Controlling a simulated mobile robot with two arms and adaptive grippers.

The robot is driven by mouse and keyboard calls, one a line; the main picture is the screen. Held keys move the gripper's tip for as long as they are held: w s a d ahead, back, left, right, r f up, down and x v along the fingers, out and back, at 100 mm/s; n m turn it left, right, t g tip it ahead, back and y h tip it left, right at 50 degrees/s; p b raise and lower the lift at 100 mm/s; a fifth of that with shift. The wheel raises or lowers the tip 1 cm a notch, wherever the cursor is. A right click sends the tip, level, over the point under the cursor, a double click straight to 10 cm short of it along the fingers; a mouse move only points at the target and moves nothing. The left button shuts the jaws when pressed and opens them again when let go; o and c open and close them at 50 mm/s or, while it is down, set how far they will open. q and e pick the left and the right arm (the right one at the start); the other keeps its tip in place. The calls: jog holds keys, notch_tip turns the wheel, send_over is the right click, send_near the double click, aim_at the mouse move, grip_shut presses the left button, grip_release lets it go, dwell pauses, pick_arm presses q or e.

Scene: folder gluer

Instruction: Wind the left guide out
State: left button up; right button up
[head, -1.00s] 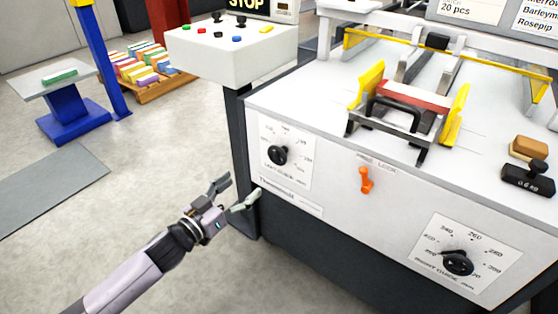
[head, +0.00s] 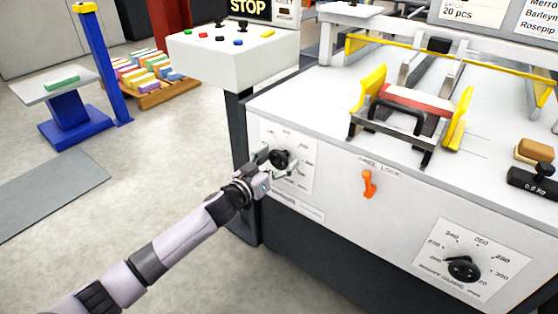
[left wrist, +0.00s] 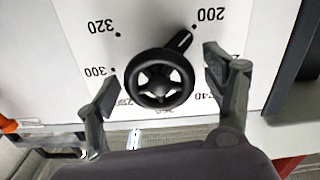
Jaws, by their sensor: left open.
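The left guide's black handwheel (head: 279,159) sits on a white dial plate (head: 305,150) on the machine's front panel. In the left wrist view the handwheel (left wrist: 159,79) has a spoked rim and a pointer aimed near the 200 mark. My left gripper (head: 272,165) is at the handwheel, partly covering it in the head view. In the left wrist view the left gripper's fingers (left wrist: 163,88) are open, one on each side of the wheel, with a gap visible on both sides. My right gripper is in neither view.
An orange lock lever (head: 368,183) hangs right of the dial. The right guide's handwheel (head: 463,269) is lower right. A control box (head: 235,55) with buttons stands to the upper left.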

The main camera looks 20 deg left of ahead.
pick_arm(q)
jog(key=shift+w+d, duration=0.1)
jog(key=shift+w, duration=0.1)
jog(key=shift+c, duration=0.5)
jog(key=c, duration=1.1)
